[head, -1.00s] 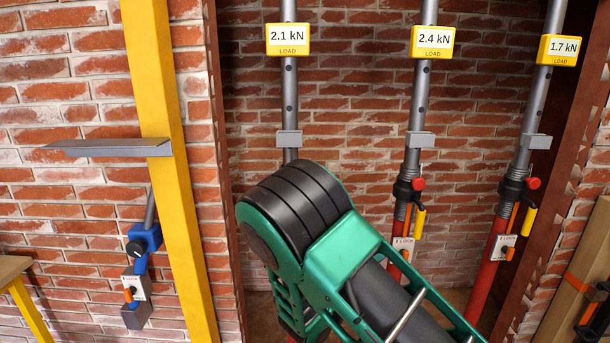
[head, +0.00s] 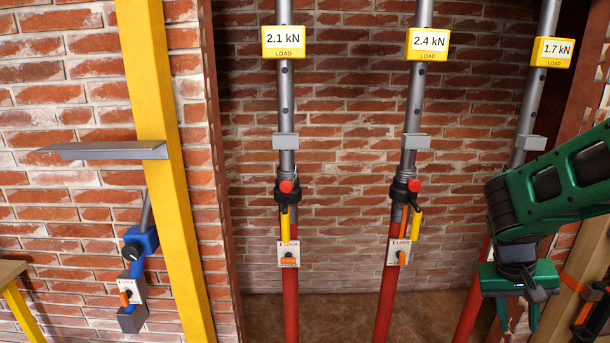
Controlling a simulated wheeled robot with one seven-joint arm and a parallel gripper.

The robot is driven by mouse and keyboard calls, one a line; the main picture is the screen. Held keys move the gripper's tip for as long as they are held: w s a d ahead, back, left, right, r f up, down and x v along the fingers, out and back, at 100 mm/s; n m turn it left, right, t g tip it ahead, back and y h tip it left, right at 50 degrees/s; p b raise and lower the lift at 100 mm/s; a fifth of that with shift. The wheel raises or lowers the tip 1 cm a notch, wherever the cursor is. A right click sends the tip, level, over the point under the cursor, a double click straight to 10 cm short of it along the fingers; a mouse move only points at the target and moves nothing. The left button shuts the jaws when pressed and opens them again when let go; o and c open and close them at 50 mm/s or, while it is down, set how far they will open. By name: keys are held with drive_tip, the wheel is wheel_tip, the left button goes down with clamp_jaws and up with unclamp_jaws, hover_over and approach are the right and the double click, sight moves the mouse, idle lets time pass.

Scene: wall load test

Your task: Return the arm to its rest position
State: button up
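My arm, green and black, reaches in from the right edge in the head view. My gripper (head: 518,314) hangs at its end, pointing down in front of the right steel prop (head: 532,105). Two green fingers show apart with nothing between them. The arm and gripper hide the right prop's collar and lock. The left prop (head: 287,105) and the middle prop (head: 416,110) stand clear of my gripper.
Yellow load displays read 2.1 kN (head: 284,42), 2.4 kN (head: 428,44) and 1.7 kN (head: 552,52). A yellow post (head: 170,200) with a grey shelf plate (head: 105,151) stands left. A blue clamp device (head: 140,243) hangs beside it. A brick wall (head: 345,200) stands behind.

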drive_tip(key=s+a+r+m+y, duration=0.1)
drive_tip(key=s+a+r+y, duration=0.1)
drive_tip(key=s, duration=0.6)
drive_tip(key=s+a+r+y, duration=0.1)
drive_tip(key=s+r+y, duration=0.1)
drive_tip(key=s, duration=0.6)
drive_tip(key=shift+s+a+r+m+y, duration=0.15)
drive_tip(key=shift+a+r+m+y, duration=0.2)
drive_tip(key=shift+r, duration=0.45)
drive_tip(key=shift+w+f, duration=0.25)
drive_tip(key=shift+w, duration=0.35)
